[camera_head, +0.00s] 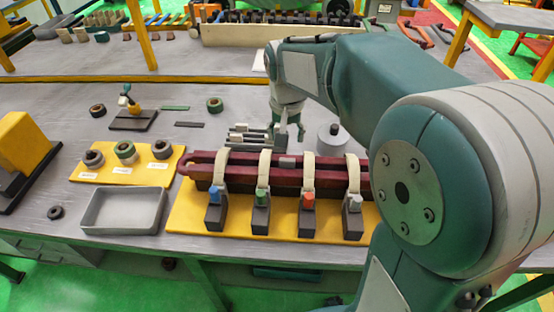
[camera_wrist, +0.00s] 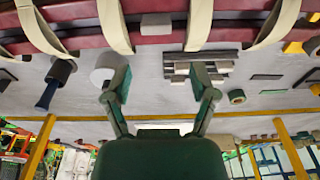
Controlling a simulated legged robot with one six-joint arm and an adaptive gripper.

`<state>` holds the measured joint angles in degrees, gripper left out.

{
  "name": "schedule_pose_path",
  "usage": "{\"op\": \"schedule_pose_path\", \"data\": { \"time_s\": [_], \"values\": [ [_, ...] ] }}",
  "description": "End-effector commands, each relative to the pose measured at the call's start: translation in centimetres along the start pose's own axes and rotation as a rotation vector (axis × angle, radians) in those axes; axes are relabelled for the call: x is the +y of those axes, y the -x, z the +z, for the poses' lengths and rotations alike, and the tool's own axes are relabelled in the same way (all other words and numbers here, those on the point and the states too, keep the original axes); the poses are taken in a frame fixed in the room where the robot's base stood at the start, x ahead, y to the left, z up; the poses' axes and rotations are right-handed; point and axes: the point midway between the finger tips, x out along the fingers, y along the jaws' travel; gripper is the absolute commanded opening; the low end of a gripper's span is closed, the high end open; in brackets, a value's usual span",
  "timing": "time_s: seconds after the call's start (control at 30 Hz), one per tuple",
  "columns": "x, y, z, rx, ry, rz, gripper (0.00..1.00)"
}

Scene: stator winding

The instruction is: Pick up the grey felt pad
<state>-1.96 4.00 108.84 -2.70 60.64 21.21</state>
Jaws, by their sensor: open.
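A small light grey block-like piece (camera_head: 287,162) lies on the maroon coil bars (camera_head: 240,172), between two cloth straps; it shows pale in the wrist view (camera_wrist: 156,23). It may be the grey felt pad, but its material cannot be told. A thin dark grey strip (camera_head: 190,124) also lies flat on the table, left of the arm. My gripper (camera_head: 286,137) is over the table just behind the coil, beside a stack of grey bars (camera_head: 240,139). In the wrist view its two fingers (camera_wrist: 160,90) are spread with nothing between them.
A yellow base (camera_head: 190,215) carries the coil and several clamps. A grey tray (camera_head: 125,228) and a yellow board with rings (camera_head: 90,172) stand left. A pale cylinder (camera_head: 333,138) stands right of my gripper.

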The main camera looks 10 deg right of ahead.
Motion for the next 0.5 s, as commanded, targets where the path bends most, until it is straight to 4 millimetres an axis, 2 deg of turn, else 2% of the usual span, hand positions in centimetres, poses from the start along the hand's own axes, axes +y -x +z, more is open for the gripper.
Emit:
{"op": "schedule_pose_path", "data": {
  "time_s": [0.2, 0.5],
  "values": [
    [0.1, -3.7, 0.1, -0.004, 0.000, 0.002, 0.74],
    [0.3, -6.7, 0.2, -0.005, 0.000, 0.002, 0.74]
  ]
}}
